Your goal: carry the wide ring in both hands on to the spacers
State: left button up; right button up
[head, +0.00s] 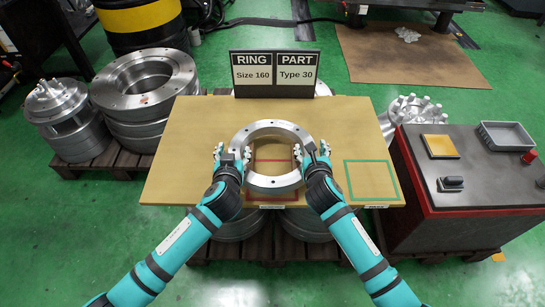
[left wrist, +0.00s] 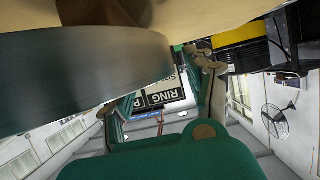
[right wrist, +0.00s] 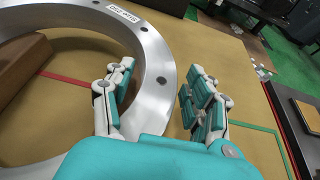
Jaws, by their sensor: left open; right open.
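The wide ring (head: 274,184), a silver metal ring with holes in its rim, is over the middle of the wooden tabletop, around a red outline. A brown block (right wrist: 22,66), perhaps a spacer, shows inside the ring opening in the right wrist view. I cannot tell what bears the ring. My left gripper (head: 232,153) is open at the ring's left side; its fingers also show in the left wrist view, near the ring's outer wall (left wrist: 90,80). My right gripper (right wrist: 160,95) is open, one finger inside the ring and one outside its rim.
A green outlined square (head: 370,180) on the tabletop to the right is empty. A sign (head: 275,73) stands at the table's back edge. A dark cabinet (head: 475,185) with trays stands to the right. Metal flanges (head: 145,80) are stacked at the left.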

jog(key=shift+s, duration=0.1)
pick_arm(q)
jog(key=v, duration=1)
pick_arm(e)
jog(key=v, duration=1.2)
jog(key=shift+r, duration=0.1)
pick_arm(q)
jog(key=p+v, duration=0.3)
jog(key=v, duration=0.4)
pick_arm(e)
jog(key=shift+r, duration=1.4)
